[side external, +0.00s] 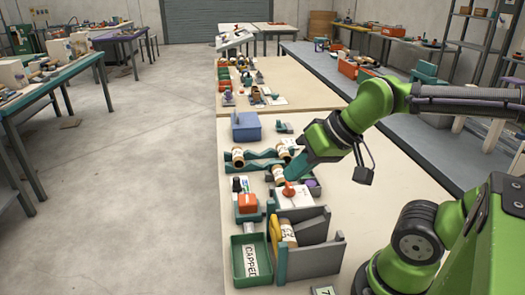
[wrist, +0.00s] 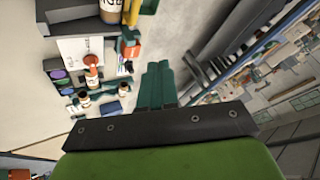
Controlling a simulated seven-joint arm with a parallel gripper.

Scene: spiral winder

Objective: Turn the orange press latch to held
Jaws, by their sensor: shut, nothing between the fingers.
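A red-orange knob (side external: 289,189), which looks like the press latch, stands on a white plate (side external: 303,200) in the middle of the bench. In the wrist view the latch (wrist: 91,59) and its marked white plate (wrist: 70,46) are left of my fingers. My gripper (side external: 290,178) has teal fingers pointing down close above the latch in the side view; I cannot tell if they touch it. In the wrist view my gripper (wrist: 158,68) shows its fingers together with nothing between them. The latch's exact turn is too small to read.
An orange block (side external: 247,203) sits left of the plate. A grey bracket (side external: 318,258) and a green tray (side external: 237,275) labelled CAPPED stand in front. Cardboard tubes (side external: 238,158) lie by teal wavy racks behind, with a blue box (side external: 246,127) farther back. Bare bench lies right.

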